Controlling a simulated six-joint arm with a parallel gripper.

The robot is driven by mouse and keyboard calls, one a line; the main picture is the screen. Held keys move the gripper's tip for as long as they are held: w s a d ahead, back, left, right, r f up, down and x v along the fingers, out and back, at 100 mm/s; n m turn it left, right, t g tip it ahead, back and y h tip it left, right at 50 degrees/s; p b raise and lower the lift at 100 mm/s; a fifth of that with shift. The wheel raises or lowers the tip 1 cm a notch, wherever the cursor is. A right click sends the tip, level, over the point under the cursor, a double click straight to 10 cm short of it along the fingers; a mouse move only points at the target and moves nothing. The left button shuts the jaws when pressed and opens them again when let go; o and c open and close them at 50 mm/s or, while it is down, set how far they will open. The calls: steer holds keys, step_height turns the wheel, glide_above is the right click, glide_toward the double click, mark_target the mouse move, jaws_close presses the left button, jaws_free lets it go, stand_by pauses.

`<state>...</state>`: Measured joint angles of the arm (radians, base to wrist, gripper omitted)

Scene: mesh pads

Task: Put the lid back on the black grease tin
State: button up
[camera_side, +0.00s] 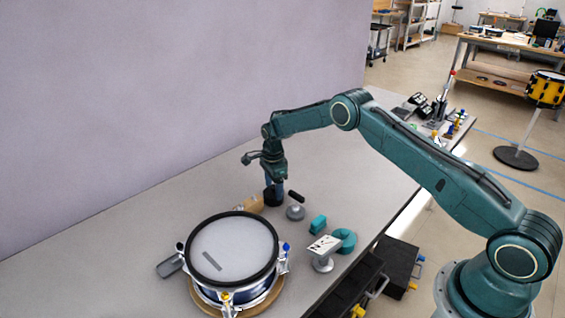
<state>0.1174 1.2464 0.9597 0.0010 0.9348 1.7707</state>
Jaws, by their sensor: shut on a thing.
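The black grease tin (273,198) is a small dark cylinder standing on the grey table, behind and a little right of the drum. My gripper (274,184) points down directly over the tin, its fingertips close to the tin's top. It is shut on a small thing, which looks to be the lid. The lid's outline is too small and dark to separate from the fingers and the tin. I cannot tell whether the lid touches the tin or how level it is.
A drum (233,248) fills the table's front. Near the tin lie a tan piece (252,204), a grey knobbed disc (295,212) and a black rod (296,196). Teal pieces (318,225) and a small white-topped stand (323,252) are to the right. The table's left back is clear.

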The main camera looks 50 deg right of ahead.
stand_by(0.3)
steer(key=o, duration=1.3)
steer(key=shift+r, duration=0.2)
steer(key=shift+r, duration=3.3)
steer(key=shift+c, duration=0.5)
jaws_close()
steer(key=shift+f, duration=2.4)
